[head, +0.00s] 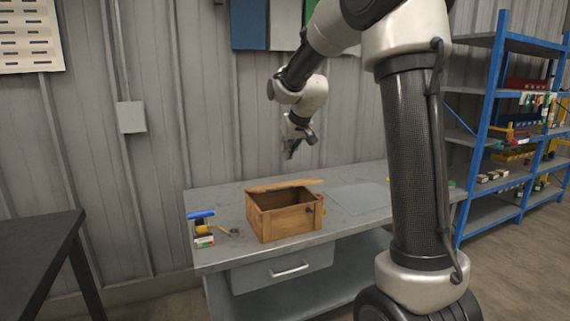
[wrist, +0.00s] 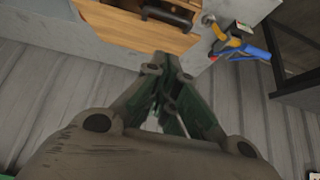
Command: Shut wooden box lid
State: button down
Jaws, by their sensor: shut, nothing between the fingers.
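The wooden box (head: 288,223) stands on the grey workbench in the head view. Its lid (head: 284,186) is open, tipped back at the rear edge, so the dark inside shows. In the wrist view the lid (wrist: 150,30) shows as a wooden panel at the top, with part of the box's dark inside beyond it. My gripper (head: 290,155) is shut and empty. It is in the air above and behind the box, near the wall, apart from the lid. In the wrist view the fingers (wrist: 168,90) come together just below the lid's edge.
Small items, among them a blue-handled tool (head: 201,215), lie on the bench left of the box; the tool also shows in the wrist view (wrist: 252,52). A flat grey sheet (head: 360,197) lies to the right. Blue shelving (head: 488,130) stands at right, a dark table (head: 40,240) at left.

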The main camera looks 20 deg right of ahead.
jog(key=x, duration=0.8)
jog(key=shift+w+f, duration=0.2)
jog(key=shift+f, duration=0.1)
notch_tip(320, 180, down, 3)
jog(key=shift+s+f, duration=0.1)
jog(key=shift+f, duration=0.1)
jog(key=shift+s+f, duration=0.1)
jog(key=shift+f, duration=0.3)
jog(key=shift+s+d+f, duration=0.1)
jog(key=shift+f, duration=0.1)
jog(key=s+f+t, duration=0.3)
jog(key=f, duration=0.6)
jog(key=shift+f, duration=0.15)
